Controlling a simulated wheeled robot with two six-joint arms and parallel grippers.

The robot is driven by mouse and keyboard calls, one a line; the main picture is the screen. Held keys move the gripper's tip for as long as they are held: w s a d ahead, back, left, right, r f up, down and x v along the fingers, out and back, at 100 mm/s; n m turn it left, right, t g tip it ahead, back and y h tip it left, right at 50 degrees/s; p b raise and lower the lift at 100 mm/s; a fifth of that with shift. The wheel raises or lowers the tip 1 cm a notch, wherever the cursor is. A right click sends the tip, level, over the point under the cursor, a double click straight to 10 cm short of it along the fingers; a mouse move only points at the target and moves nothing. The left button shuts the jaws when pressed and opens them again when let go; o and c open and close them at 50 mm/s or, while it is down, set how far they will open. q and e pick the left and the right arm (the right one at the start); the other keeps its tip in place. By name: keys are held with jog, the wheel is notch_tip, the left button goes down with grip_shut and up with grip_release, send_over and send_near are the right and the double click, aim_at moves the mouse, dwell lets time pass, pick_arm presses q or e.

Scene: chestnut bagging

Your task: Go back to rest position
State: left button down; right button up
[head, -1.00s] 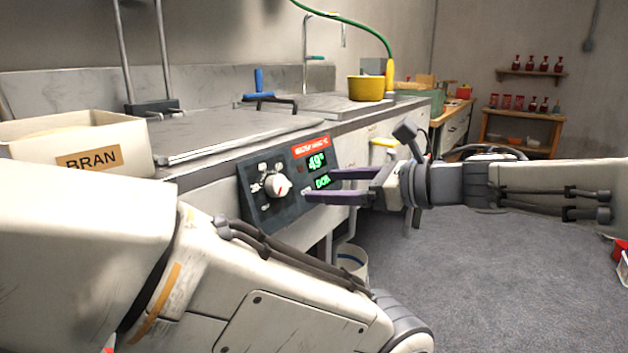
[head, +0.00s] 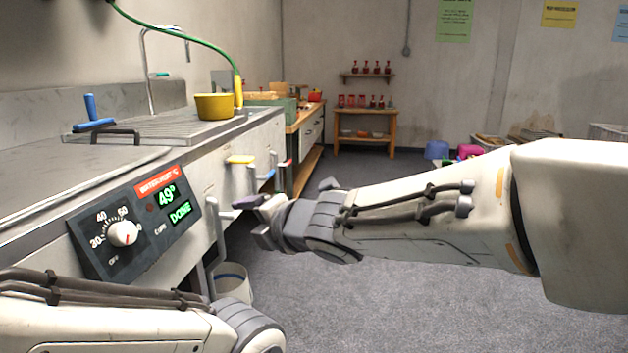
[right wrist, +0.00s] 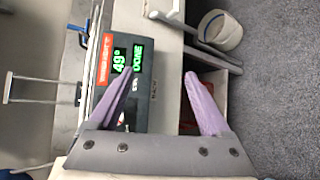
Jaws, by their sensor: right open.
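My right gripper (head: 258,215) is in front of the counter in the head view, right of the control panel (head: 95,240), and holds nothing. In the right wrist view its two purple fingers (right wrist: 163,75) are spread apart, with the panel behind the left finger. The panel has a white dial (head: 122,233) and a green display (head: 167,196) reading 49° and DONE. My left arm shows only as a link at the bottom left of the head view; its gripper is out of view.
A white bucket (head: 233,283) stands on the floor below the counter. A yellow pot (head: 214,106) sits on the draining surface. A wooden shelf table (head: 365,115) with red bottles is at the far wall.

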jog(key=s+d+f+m+g+h+p, duration=0.2)
jog(key=s+d+f+m+g+h, duration=0.35)
jog(key=s+d+f+m, duration=0.75)
jog(key=s+d+f+m+g+h+p, duration=0.1)
jog(key=s+m+g, duration=0.1)
jog(key=s+m, duration=0.4)
jog(key=s+d+m+g+h+p, duration=0.1)
jog(key=s+d+m+g, duration=0.15)
jog(key=s, duration=0.45)
pick_arm(q)
notch_tip(320, 180, up, 43)
jog(key=p, duration=3.8)
pick_arm(e)
notch_tip(320, 180, up, 38)
jog(key=shift+s+a+f+m, duration=0.25)
jog(key=shift+s+a+m, duration=0.1)
jog(key=shift+a+m, duration=0.1)
